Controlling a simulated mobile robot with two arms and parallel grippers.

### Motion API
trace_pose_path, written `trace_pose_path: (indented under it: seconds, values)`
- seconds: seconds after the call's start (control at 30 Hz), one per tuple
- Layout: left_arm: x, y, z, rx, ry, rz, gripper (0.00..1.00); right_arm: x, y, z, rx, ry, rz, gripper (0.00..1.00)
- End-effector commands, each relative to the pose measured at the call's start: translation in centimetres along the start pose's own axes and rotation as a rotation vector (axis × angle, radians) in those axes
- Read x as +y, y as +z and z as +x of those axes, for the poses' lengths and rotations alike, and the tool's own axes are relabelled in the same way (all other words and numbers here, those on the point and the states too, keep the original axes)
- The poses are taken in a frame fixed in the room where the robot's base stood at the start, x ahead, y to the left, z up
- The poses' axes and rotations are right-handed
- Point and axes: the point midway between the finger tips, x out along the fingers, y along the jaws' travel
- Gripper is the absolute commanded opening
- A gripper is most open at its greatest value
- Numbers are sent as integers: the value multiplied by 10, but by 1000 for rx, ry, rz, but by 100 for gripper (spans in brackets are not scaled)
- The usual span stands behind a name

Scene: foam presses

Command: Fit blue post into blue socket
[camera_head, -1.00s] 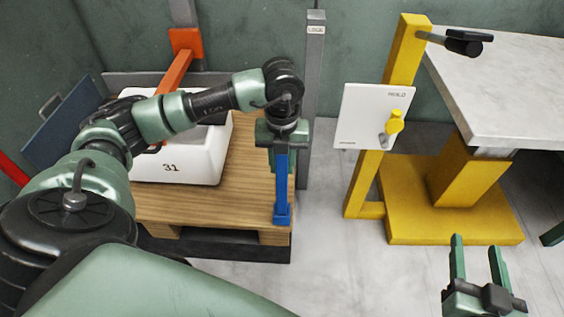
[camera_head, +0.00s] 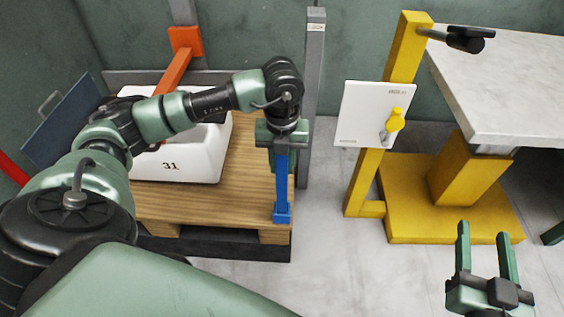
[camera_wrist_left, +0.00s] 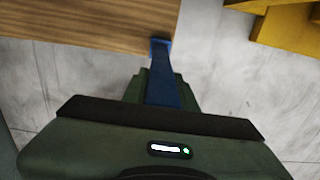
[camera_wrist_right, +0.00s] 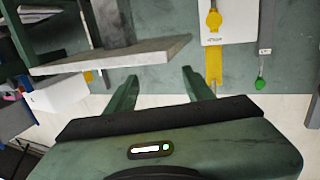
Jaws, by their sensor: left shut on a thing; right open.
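The blue post (camera_head: 282,182) stands nearly upright at the right edge of the wooden pallet, its upper part between the fingers of my left gripper (camera_head: 282,160). The left gripper is shut on it. In the left wrist view the post (camera_wrist_left: 163,85) runs away from the fingers toward the pallet corner. A wider blue piece (camera_head: 282,214), likely the blue socket, shows at its lower end, and also in the left wrist view (camera_wrist_left: 160,42). I cannot tell how deep the post sits in it. My right gripper (camera_head: 483,232) is open and empty at the lower right.
A white block marked 31 (camera_head: 170,168) rests on the wooden pallet (camera_head: 240,190). A grey upright (camera_head: 312,100) stands just right of the left gripper. A yellow stand (camera_head: 400,55) with a white panel (camera_head: 365,112) and a pale table (camera_head: 510,80) are on the right. Floor between is clear.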

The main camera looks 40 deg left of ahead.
Motion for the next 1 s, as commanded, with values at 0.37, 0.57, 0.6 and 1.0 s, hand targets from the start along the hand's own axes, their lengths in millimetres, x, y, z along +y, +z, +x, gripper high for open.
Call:
trace_pose_path:
  seconds: [0.37,0.57,0.6,1.0]
  values:
    - [0,0,3,0,-1,0,0,-1,-8,0,47,-3,1,52]
    - [0,0,5,0,-1,0,0,-2,-12,0,71,-4,2,52]
    - [0,0,5,0,-1,0,0,-2,-13,0,76,-4,2,52]
    - [0,0,8,0,0,0,0,-3,-22,0,125,-7,3,52]
